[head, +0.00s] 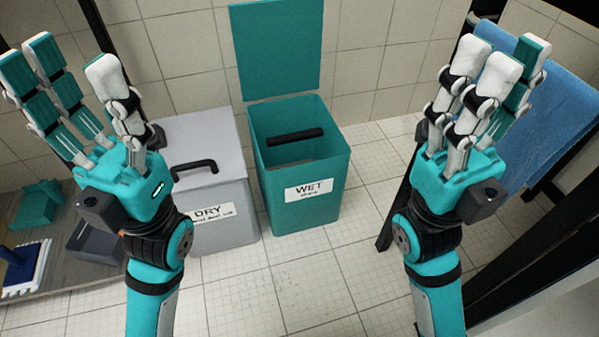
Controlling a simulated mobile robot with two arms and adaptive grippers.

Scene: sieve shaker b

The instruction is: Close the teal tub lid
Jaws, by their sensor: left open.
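The teal tub (301,212) stands on the floor in the middle, with a white "WET" label on its front. Its teal lid (277,50) is open and stands upright at the back edge, its top running close to the picture's upper edge. A black bar (295,136) shows in the tub's mouth; I cannot tell what it is fixed to. My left gripper (73,62) is open and empty, raised left of the tub with its fingers pointing up. My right gripper (498,65) is raised right of the tub, its fingers extended, apart and empty. Neither touches the tub or lid.
A grey "DRY" bin (228,225) with a closed lid and black handle (194,168) stands directly left of the tub. A blue towel (555,110) hangs on a dark frame at right. A low shelf at left holds a teal tray (40,204) and a brush (24,270). The front floor is clear.

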